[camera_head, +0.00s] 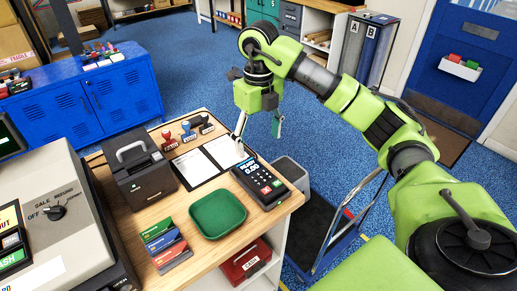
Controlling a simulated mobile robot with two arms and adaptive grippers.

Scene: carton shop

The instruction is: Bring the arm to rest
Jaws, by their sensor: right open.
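My right arm (367,107) is green with dark joints and reaches in from the right, raised and bent over the counter's right side. My right gripper (259,127) hangs downward with its fingers spread apart and nothing between them. It shows above the far right edge of the counter, behind the card terminal (264,185). One finger overlaps the white papers in the picture; I cannot tell the exact height of the gripper. My left gripper is not in view.
The wooden counter (212,247) holds a green tray (217,213), a black printer (139,172), stamps (188,132) and colored card stacks (165,243). A large register (50,215) stands at left. A blue-framed trolley (335,222) is right of the counter. Blue carpet lies open behind.

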